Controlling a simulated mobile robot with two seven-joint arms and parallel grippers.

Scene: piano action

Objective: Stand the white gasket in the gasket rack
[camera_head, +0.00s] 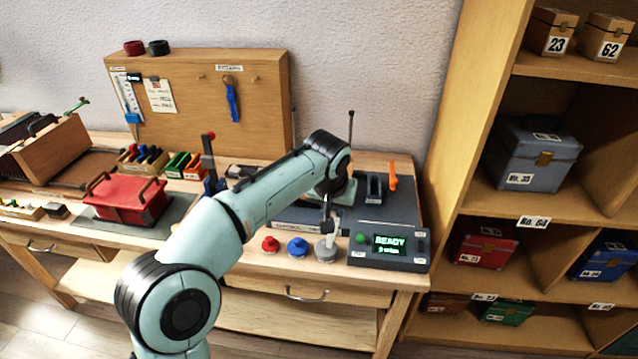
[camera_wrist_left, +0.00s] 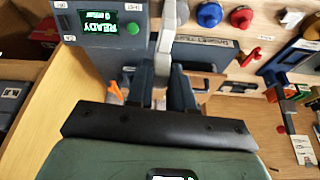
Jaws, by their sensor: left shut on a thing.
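My left gripper (camera_head: 328,213) is low over the front of the dark grey machine at the right of the bench. In the wrist view its dark fingers (camera_wrist_left: 160,88) are shut on a thin white piece (camera_wrist_left: 165,50), which looks like the white gasket. The piece also shows in the head view (camera_head: 333,236), sticking out beyond the fingertips above the grey knob; I cannot tell whether they touch. A small dark grey slotted block (camera_head: 375,188) stands on the machine behind the gripper; it may be the gasket rack. My right gripper is not in view.
A panel reading READY (camera_head: 388,247) is right of the gripper; red (camera_head: 270,244), blue (camera_head: 297,247) and grey (camera_head: 326,253) knobs line the front. An orange piece (camera_head: 392,177) and upright rods stand at the back. A shelf (camera_head: 480,110) rises at the right.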

